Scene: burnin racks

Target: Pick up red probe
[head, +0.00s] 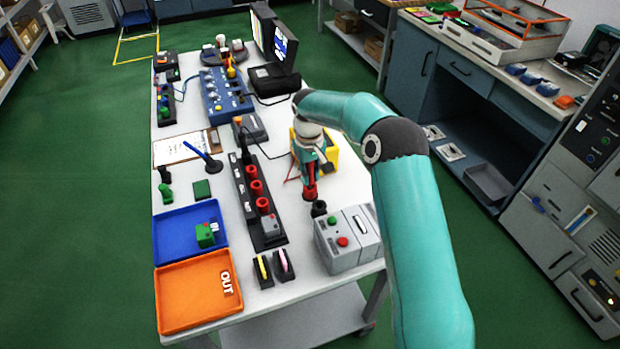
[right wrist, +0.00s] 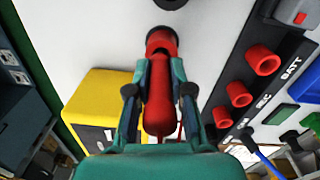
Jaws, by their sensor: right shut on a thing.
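The red probe (right wrist: 158,105) is between the fingers of my right gripper (right wrist: 160,92) in the right wrist view. The fingers are closed on its body from both sides. Its far end meets a dark-rimmed red part (right wrist: 161,42); whether it sits in it or just above it I cannot tell. In the head view my right gripper (head: 311,178) points down over the table, with red (head: 310,193) showing below its fingers. My left gripper is not in view.
A yellow meter (head: 329,152) stands close behind the gripper. A black round holder (head: 319,208) and a grey box with buttons (head: 345,240) are close in front. A black strip with red sockets (head: 257,190) lies left. Blue (head: 190,232) and orange (head: 190,297) trays are farther left.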

